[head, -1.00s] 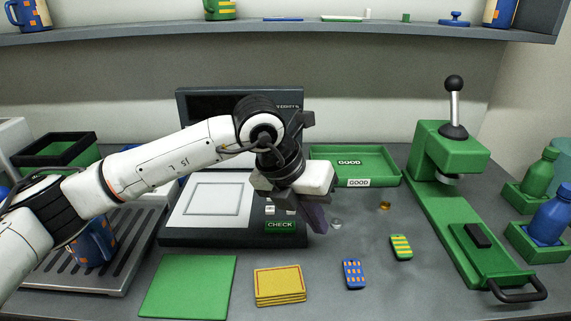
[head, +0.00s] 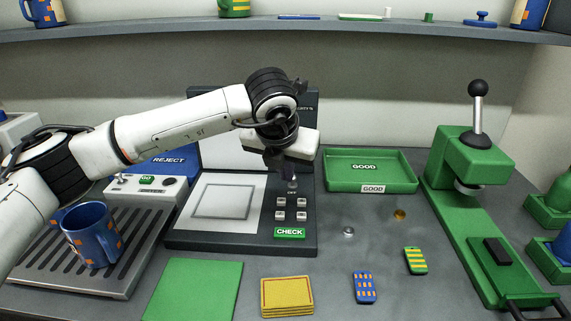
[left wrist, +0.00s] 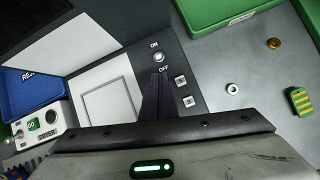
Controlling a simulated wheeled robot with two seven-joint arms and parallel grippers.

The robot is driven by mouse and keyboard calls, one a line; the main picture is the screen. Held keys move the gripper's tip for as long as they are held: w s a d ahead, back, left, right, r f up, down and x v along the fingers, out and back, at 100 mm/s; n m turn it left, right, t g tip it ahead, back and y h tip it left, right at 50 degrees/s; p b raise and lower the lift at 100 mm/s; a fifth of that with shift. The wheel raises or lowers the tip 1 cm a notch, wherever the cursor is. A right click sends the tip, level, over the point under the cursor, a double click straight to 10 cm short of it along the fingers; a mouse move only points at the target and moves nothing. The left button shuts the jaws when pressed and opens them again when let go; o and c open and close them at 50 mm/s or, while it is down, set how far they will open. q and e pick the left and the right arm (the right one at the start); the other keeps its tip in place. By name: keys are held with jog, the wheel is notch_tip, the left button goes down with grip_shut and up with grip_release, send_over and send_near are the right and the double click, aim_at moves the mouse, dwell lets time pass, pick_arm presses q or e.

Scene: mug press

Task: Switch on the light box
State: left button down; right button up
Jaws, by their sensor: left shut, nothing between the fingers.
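The light box (head: 184,236) is a dark grey unit with a raised back panel, a pale square plate (head: 222,202), several small buttons (head: 291,209) and a green CHECK label (head: 290,233). In the left wrist view, its small round metal switch (left wrist: 158,58) sits between the words ON and OFF; which way it is set I cannot tell. My left gripper (head: 291,187) is shut and empty, pointing down over the box's right side. Its dark fingertips (left wrist: 158,78) are just on the OFF side of the switch in the wrist view; contact is unclear. My right gripper is not in view.
A blue mug (head: 91,236) stands on the ribbed tray (head: 105,283) at left. A blue REJECT tray (head: 170,172) and a green GOOD tray (head: 345,184) flank the box. A green press (head: 475,190) stands at right. Green and yellow pads (head: 190,290) (head: 287,297) lie in front.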

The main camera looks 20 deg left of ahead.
pick_arm(q)
jog(key=shift+x, duration=2.8)
jog(key=shift+p, duration=0.35)
